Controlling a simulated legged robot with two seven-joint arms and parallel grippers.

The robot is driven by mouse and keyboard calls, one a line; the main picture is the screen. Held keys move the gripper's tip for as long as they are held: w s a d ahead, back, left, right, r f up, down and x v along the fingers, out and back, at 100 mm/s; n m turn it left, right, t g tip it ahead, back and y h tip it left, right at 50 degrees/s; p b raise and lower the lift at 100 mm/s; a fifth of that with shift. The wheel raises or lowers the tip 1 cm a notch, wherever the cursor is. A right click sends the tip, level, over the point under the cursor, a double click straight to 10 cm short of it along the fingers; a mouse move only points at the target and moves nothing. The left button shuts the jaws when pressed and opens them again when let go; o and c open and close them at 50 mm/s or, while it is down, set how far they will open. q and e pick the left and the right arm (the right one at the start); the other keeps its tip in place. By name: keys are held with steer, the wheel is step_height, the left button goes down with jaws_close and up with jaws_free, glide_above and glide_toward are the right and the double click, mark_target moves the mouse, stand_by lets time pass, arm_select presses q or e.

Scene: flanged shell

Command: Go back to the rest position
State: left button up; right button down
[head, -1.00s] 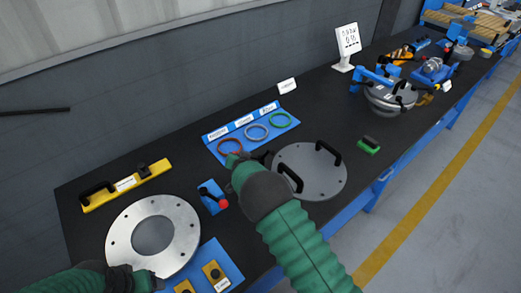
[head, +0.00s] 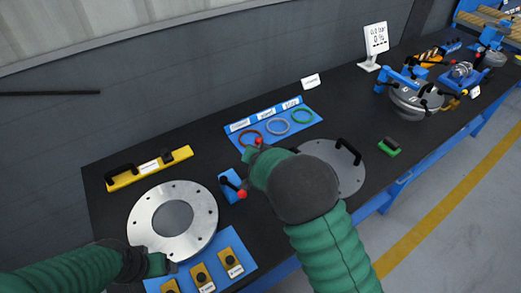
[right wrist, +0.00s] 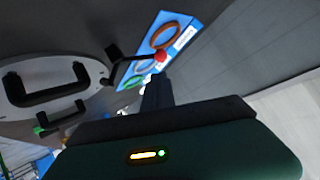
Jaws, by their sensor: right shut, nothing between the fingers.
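My right arm reaches in from the bottom of the head view, its gripper (head: 254,160) above the bench between the gasket panel and the round lid (head: 345,176). In the right wrist view the dark fingers (right wrist: 157,90) are shut with nothing between them. A black lever with a red ball (right wrist: 160,56) shows just beyond them; I cannot tell whether they touch. My left gripper (head: 158,265) is low at the left, by the lower edge of the silver flange ring (head: 145,215). Its jaw opening is unclear.
A blue panel (head: 232,130) holds brown, grey and green rings. A yellow bar (head: 150,168), a blue block with a red-balled lever (head: 229,185) and a blue plate (head: 238,252) surround the flange ring. A green-based handle (head: 389,147) and clamped vessel (head: 415,100) stand right.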

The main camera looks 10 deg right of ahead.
steer(key=s+d+n+g+y, duration=0.2)
steer(key=s+d+n+g, duration=0.2)
steer(key=s, duration=2.9)
steer(key=n+g, duration=0.3)
steer(key=g, duration=0.2)
steer(key=shift+s+d+f, duration=0.15)
steer(key=shift+s+f, duration=0.2)
steer(key=shift+s, duration=0.05)
